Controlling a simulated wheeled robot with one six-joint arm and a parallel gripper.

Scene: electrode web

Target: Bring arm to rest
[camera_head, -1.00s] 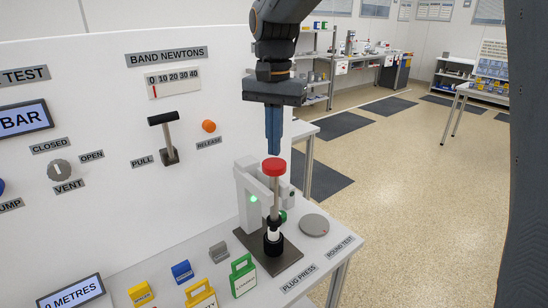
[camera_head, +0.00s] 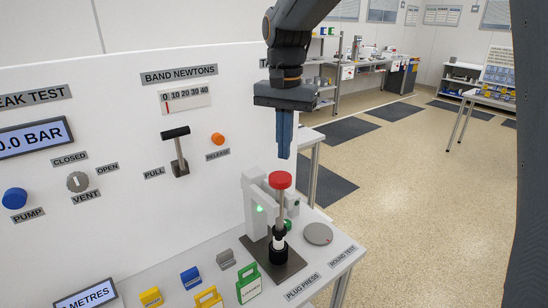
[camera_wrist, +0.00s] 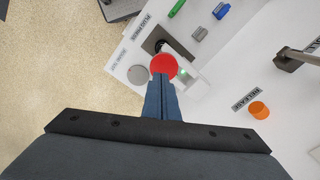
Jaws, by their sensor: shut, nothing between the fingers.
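My gripper (camera_head: 284,152) points straight down with its blue fingers together and nothing between them. It hangs just above the red knob (camera_head: 280,180) of the plug press (camera_head: 257,207), with a small gap in the head view. In the wrist view the closed fingers (camera_wrist: 161,84) reach toward the red knob (camera_wrist: 164,66), which partly covers the press beneath. A green light glows on the press. A black and white piece (camera_head: 279,240) stands upright under the press rod.
A white panel with a pull lever (camera_head: 180,155), orange release button (camera_head: 217,139) and vent knob (camera_head: 77,182) stands at left. A round grey plate (camera_head: 318,234) and coloured blocks (camera_head: 248,283) lie on the bench. Open floor (camera_head: 430,190) lies to the right.

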